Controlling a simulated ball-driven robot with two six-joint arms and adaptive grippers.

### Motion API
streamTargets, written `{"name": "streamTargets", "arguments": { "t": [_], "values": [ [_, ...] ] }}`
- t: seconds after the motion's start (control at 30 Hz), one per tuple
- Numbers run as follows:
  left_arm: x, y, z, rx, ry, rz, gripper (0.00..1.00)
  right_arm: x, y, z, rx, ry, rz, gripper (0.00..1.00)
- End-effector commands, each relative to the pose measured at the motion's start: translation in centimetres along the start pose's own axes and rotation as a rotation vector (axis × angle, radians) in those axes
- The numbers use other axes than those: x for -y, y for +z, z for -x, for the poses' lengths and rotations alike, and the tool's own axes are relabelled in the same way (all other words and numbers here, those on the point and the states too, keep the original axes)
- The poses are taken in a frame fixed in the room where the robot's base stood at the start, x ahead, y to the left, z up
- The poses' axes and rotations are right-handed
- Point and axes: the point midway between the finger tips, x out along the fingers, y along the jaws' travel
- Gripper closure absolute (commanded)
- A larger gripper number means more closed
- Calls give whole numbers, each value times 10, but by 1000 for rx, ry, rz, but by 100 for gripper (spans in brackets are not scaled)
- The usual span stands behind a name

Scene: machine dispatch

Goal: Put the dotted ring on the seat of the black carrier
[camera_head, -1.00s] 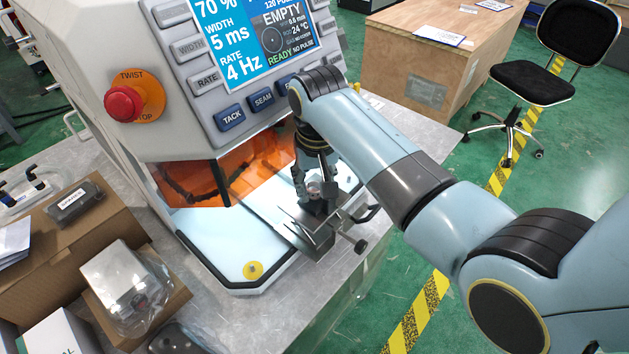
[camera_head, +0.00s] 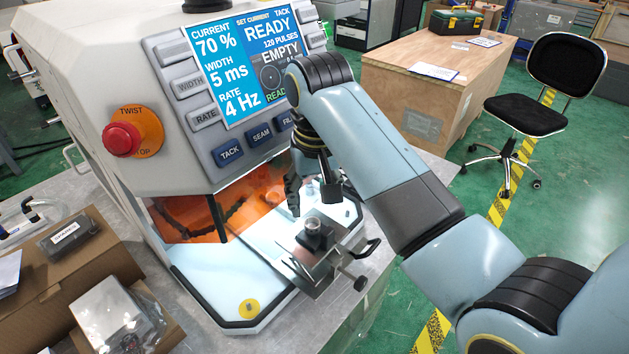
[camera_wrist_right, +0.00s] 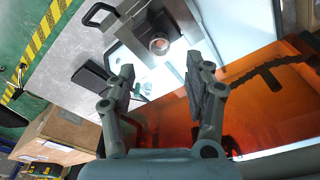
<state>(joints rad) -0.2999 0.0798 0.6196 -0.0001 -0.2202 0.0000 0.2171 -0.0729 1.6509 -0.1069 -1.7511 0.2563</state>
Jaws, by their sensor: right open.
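A small round metal ring (camera_head: 313,227) sits on the raised seat of a carrier (camera_head: 325,254) with a dark handle and a clamp knob. I cannot make out dots on the ring, and the carrier looks dark grey and metallic. The ring also shows in the right wrist view (camera_wrist_right: 158,45), on the carrier's plate (camera_wrist_right: 139,42). My right gripper (camera_head: 312,198) is open and empty just above the ring, apart from it. In the wrist view its two fingers (camera_wrist_right: 160,76) are spread, with the ring beyond their tips. My left gripper is out of view.
The welding machine (camera_head: 170,80) stands at left, with an orange window (camera_head: 205,218) and a lit white bay floor (camera_head: 215,275). A red stop button (camera_head: 122,139) is on its front. Cardboard boxes (camera_head: 110,262) are at lower left; a wooden crate (camera_head: 425,85) stands behind.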

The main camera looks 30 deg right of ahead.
Motion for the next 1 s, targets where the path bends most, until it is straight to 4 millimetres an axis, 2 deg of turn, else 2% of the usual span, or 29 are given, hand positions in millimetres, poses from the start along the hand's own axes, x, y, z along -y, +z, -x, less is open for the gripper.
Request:
{"name": "streamTargets", "arguments": {
  "t": [0.13,0.33,0.87,1.0],
  "values": [
    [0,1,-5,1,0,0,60,0,0,28,-4,-1,0,47],
    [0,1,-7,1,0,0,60,0,0,47,-1,1,0,47],
    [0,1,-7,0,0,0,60,0,0,49,0,1,1,47],
    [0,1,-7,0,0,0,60,-11,15,41,-10,6,13,47]
  ]
}}
